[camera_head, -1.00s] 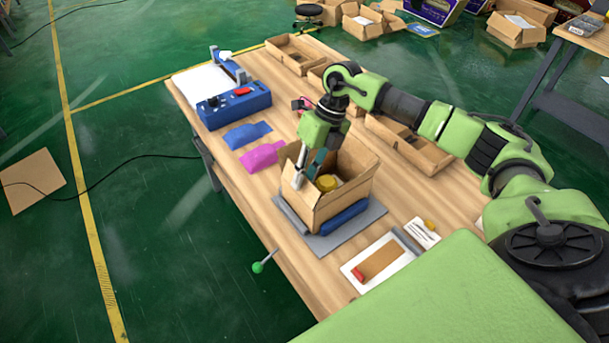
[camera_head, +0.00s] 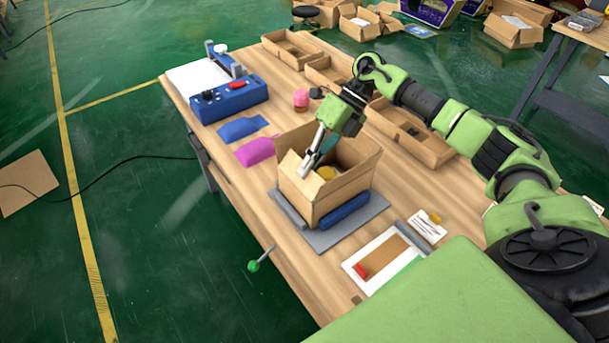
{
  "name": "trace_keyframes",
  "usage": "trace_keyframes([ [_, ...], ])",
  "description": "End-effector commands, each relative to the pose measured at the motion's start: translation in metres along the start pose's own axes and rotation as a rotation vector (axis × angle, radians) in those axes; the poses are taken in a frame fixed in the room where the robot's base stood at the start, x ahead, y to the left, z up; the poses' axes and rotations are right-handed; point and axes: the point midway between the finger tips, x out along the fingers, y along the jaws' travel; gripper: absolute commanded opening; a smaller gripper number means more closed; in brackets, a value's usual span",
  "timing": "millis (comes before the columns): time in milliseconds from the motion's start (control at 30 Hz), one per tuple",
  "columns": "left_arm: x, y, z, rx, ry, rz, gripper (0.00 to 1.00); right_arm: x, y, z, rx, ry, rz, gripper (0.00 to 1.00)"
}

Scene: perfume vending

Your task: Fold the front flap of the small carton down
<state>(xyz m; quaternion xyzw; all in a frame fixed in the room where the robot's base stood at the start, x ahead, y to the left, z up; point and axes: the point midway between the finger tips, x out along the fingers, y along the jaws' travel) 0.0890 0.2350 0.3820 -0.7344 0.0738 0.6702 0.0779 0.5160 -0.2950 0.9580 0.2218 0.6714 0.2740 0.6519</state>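The small carton (camera_head: 311,204) is an open brown cardboard box on a grey mat (camera_head: 312,238) near the table's front edge. Its flaps stand up or lean at different angles, and a yellow round item (camera_head: 327,173) shows inside. My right gripper (camera_head: 310,168) points down over the carton's left side, its silver finger close to the flap there; I cannot tell if they touch. The teal finger is partly hidden behind the silver one, so how far the fingers are apart is unclear. My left gripper is not in view.
Open boxes (camera_head: 405,135) line the back.

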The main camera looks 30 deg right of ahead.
Motion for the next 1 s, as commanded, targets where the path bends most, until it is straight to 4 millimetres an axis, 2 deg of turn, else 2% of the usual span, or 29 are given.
trace_keyframes([
  [33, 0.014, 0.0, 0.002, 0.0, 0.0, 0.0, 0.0, 0.004, -0.008, 0.001, 0.004, -0.005, 0.036, 0.0],
  [100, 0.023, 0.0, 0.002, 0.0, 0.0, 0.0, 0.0, 0.004, -0.01, 0.001, 0.003, -0.005, 0.084, 0.0],
  [400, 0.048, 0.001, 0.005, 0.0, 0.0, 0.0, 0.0, 0.003, -0.016, 0.001, 0.001, -0.004, 0.233, 0.0],
  [1000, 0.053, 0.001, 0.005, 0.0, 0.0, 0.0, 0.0, 0.001, -0.015, 0.001, 0.0, -0.003, 0.282, 0.0],
])
